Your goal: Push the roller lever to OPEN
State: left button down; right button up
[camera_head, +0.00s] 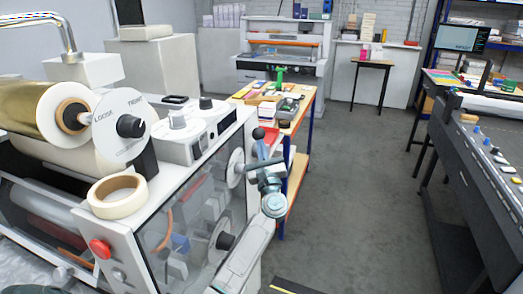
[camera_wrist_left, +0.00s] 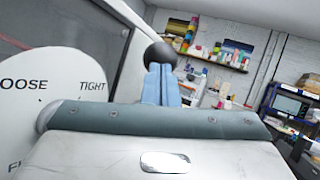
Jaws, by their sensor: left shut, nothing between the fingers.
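A black ball knob (camera_head: 258,133), which looks like the end of a lever, stands out at the side of the white laminating machine (camera_head: 118,232). It also shows in the left wrist view (camera_wrist_left: 160,54). I cannot make out the lever's shaft or an OPEN mark. My left gripper (camera_head: 261,146) has its blue fingers shut and empty, with the tips right at the knob. In the left wrist view the fingers (camera_wrist_left: 160,84) point up at the knob and overlap its lower part. I cannot tell whether they touch. My right gripper is not in view.
A white disc (camera_head: 236,168) sits on the machine's side, left of my gripper. A lower black knob (camera_head: 225,241) is on the clear side panel. A wooden bench (camera_head: 298,122) with tools stands just behind. Grey floor (camera_head: 365,200) is free to the right.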

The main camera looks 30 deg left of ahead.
pick_arm(q)
jog(key=w+a+r+m+h+b, duration=0.1)
jog(key=w+r, duration=0.1)
jog(key=w, duration=0.5)
jog(key=w+a+r+m+g+h+b, duration=0.1)
jog(key=w+a+r, duration=0.1)
jog(key=w, duration=0.5)
jog(key=shift+w+a+r+h, duration=0.2)
jog(key=shift+w+r+h, duration=0.1)
jog(key=shift+r, duration=0.2)
dwell(0.6)
